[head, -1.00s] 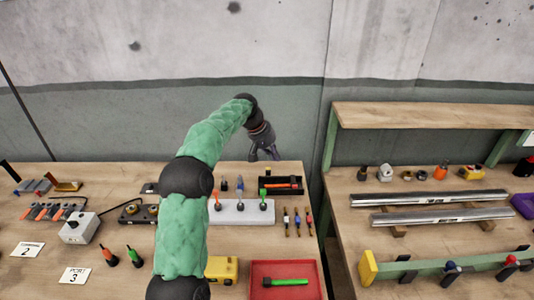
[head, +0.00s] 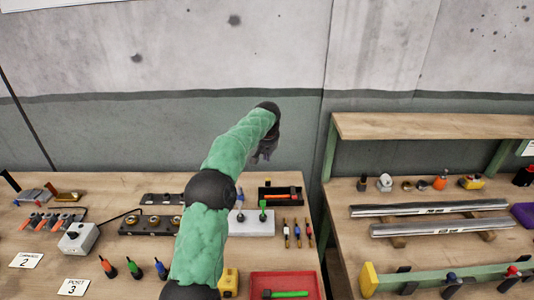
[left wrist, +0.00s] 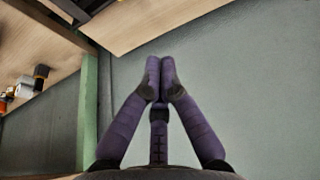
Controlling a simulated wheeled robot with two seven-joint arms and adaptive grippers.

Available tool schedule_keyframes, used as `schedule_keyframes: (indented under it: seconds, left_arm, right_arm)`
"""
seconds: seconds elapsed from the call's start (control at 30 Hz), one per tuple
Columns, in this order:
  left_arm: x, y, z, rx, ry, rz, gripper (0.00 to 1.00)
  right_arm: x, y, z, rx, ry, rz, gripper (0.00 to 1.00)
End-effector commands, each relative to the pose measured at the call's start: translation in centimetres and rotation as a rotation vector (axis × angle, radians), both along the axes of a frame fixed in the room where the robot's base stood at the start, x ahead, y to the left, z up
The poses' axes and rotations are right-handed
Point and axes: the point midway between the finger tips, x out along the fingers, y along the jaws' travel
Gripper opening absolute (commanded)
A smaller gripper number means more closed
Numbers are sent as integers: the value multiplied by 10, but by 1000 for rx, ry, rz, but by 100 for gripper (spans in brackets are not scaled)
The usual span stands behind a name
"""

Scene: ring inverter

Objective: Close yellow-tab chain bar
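A long green bar (head: 430,277) with a yellow tab (head: 368,279) at its left end lies along the front of the right bench in the head view. Several dark clips with coloured tops stand along it. I cannot make out a chain or whether it is closed. My left gripper (head: 263,157) hangs high in front of the wall, beyond the left bench's back edge and far from the tab. In the left wrist view its purple fingers (left wrist: 161,75) meet at the tips with nothing visible between them. My right gripper is not in view.
A white block with levers (head: 255,228), a red tray (head: 284,280) and several tools crowd the left bench. Two metal rails (head: 440,227) lie behind the green bar. A wooden shelf (head: 430,126) overhangs the right bench's back. A gap separates the benches.

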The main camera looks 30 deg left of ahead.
Motion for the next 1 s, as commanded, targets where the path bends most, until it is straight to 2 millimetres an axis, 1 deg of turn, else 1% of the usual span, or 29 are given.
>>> schedule_keyframes:
  seconds: [0.03,0.2,0.27,0.6,0.77,1.0]
  left_arm:
    - [2,2,-10,0,1,1,0]
    - [10,7,-32,0,0,0,0]
    - [5,4,-32,1,-3,0,0]
    - [-14,-8,-48,-1,-2,-2,0]
    - [-18,-11,-50,-1,-3,-1,0]
    - [-19,-11,-50,0,-1,0,0]
  right_arm:
    - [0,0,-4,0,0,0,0]
    - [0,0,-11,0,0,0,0]
    - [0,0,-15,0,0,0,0]
    - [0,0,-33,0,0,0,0]
    - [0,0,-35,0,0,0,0]
    - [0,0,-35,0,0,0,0]
